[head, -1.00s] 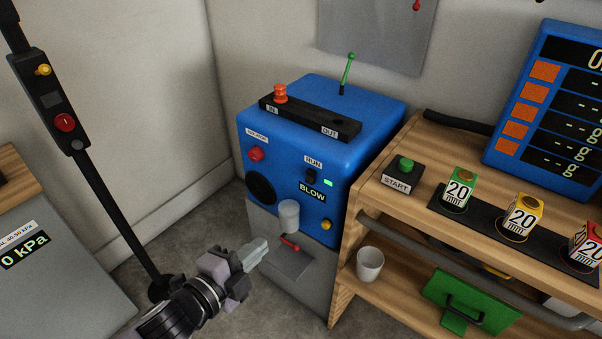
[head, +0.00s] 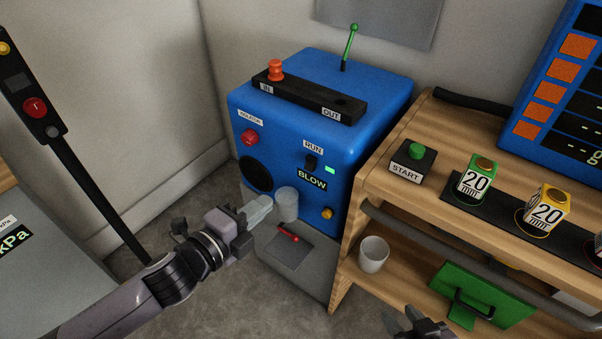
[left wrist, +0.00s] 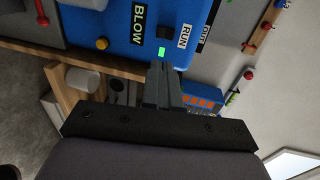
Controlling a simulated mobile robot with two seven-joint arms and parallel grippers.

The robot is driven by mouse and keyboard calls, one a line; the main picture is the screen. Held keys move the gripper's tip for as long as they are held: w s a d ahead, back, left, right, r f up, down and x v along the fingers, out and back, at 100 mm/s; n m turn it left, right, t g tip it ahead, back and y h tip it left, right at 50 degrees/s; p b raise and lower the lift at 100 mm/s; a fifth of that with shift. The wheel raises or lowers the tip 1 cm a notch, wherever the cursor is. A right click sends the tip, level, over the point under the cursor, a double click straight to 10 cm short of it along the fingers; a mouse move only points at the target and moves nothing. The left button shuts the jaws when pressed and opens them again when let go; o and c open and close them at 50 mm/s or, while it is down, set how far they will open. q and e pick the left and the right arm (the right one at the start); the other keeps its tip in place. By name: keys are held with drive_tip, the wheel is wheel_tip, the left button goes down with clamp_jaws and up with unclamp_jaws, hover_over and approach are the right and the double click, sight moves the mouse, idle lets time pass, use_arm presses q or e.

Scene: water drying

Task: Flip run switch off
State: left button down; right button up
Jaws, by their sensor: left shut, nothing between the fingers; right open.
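The run switch (head: 311,163) is a small black rocker under the RUN label on the front of the blue machine (head: 240,112). A green light (head: 330,169) is lit beside it, and the display (head: 312,181) below reads BLOW. My left gripper (head: 262,205) is shut and empty, in front of the machine, below and left of the switch and apart from it. My right gripper (head: 412,325) is partly visible at the bottom edge, open.
A clear cup (head: 287,204) stands at the machine's lower front above a red-handled valve (head: 288,234). A red isolator knob (head: 250,137) and a yellow button (head: 328,213) flank the switch. The wooden bench (head: 385,197) with a green START button (head: 416,150) stands close on the right.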

sight(310, 168)
use_arm(q)
drive_tip(key=b+x, duration=0.1)
drive_tip(key=x, duration=1.2)
drive_tip(key=shift+w+d+b, duration=0.1)
drive_tip(key=shift+b, duration=0.25)
drive_tip(key=shift+f, duration=0.1)
